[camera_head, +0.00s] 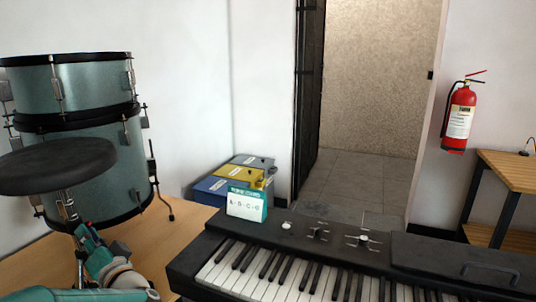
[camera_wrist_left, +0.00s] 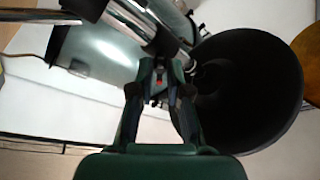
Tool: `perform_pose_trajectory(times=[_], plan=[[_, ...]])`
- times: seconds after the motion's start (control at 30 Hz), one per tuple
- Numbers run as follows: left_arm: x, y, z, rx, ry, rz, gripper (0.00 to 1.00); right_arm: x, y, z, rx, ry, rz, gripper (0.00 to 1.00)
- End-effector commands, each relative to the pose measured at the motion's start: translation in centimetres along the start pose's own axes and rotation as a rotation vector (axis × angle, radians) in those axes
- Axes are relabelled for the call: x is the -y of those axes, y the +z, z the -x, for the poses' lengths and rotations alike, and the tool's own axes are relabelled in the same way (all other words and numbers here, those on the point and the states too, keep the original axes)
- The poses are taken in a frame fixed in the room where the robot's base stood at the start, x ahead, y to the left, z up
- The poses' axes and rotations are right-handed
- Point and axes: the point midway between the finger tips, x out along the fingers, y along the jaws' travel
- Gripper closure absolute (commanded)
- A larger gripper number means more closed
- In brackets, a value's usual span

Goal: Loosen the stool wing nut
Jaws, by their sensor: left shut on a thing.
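The stool's round black seat (camera_head: 58,166) stands at the left, in front of the drums, and it also shows at the right in the left wrist view (camera_wrist_left: 250,95). Its chrome post runs across the top of the left wrist view (camera_wrist_left: 145,22). My left gripper (camera_head: 82,230) is below the seat beside the post. In the left wrist view its fingers (camera_wrist_left: 160,75) are closed in at the post, with a small red spot between them. They are shut on the wing nut, which the fingertips mostly hide. My right gripper is not in view.
Grey-green drums (camera_head: 90,130) stand close behind the stool. A keyboard (camera_head: 300,265) fills the front right, with a small white-and-green card box (camera_head: 246,204) on its left end. Blue and yellow cases (camera_head: 240,175) stand by the wall. A fire extinguisher (camera_head: 459,120) hangs at right.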

Motion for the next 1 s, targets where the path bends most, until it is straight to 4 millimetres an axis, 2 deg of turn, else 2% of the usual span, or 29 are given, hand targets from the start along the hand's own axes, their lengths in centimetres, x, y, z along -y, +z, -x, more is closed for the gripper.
perform_pose_trajectory(times=[0.17, 0.6, 0.77, 0.8, 0.93, 1.0], plan=[[-0.5, 0.1, 0.2, -0.002, 0.005, 0.008, 1.0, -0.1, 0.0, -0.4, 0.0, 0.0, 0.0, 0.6], [-1.2, 0.3, 0.3, -0.002, -0.089, 0.27, 1.0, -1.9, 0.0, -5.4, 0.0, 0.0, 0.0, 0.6], [-1.1, 0.1, 0.2, -0.002, -0.122, 0.362, 1.0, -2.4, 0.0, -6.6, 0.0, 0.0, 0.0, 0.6], [-0.9, -0.1, 0.2, -0.002, -0.123, 0.366, 0.8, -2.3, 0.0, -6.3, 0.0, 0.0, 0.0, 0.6], [-0.8, -0.1, 0.1, -0.001, -0.123, 0.363, 0.6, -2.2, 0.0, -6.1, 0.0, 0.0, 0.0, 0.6], [-0.7, -0.1, 0.1, -0.001, -0.124, 0.363, 0.6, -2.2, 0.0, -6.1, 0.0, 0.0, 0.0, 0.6]])
